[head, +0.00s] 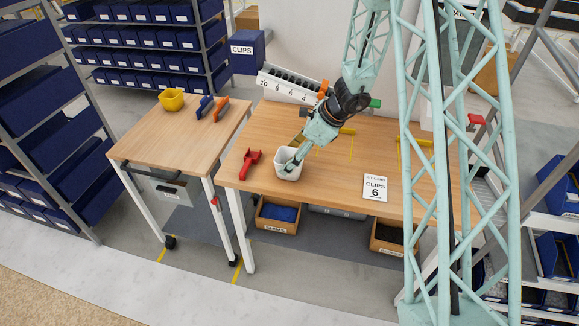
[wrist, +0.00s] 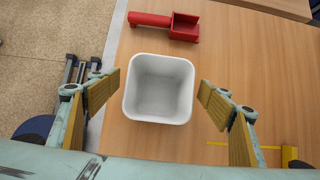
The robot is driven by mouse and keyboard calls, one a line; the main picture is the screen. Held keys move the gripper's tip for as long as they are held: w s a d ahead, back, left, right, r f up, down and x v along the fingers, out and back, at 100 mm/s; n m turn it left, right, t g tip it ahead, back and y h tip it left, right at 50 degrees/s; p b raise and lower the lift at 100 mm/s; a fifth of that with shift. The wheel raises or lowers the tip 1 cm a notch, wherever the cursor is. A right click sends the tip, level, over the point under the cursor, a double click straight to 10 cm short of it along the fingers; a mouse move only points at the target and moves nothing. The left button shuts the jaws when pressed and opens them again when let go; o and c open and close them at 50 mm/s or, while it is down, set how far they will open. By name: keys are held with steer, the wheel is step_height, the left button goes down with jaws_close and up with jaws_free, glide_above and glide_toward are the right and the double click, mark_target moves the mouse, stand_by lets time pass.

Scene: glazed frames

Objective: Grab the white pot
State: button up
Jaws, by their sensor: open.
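The white pot (head: 288,172) is a square, open-topped container with rounded corners. It stands upright on the wooden workbench, near its front edge, and looks empty in the wrist view (wrist: 160,88). My gripper (head: 293,158) is at the pot in the head view, reaching down from the upper right. In the wrist view my gripper (wrist: 156,92) is open, with one tan-padded finger on each side of the pot. A gap shows between each pad and the pot wall. I cannot tell how far above the bench the fingertips are.
A side table (head: 165,135) holds a yellow pot (head: 171,100). A numbered rack (head: 290,85) is behind.

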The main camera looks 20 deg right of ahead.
steer(key=c, duration=1)
steer(key=shift+r, duration=0.1)
steer(key=shift+r, duration=1.5)
steer(key=s+r+b, duration=0.1)
steer(key=s+b, duration=0.1)
steer(key=s, duration=1.4)
steer(key=shift+r+b, duration=0.3)
steer(key=shift+r, duration=0.1)
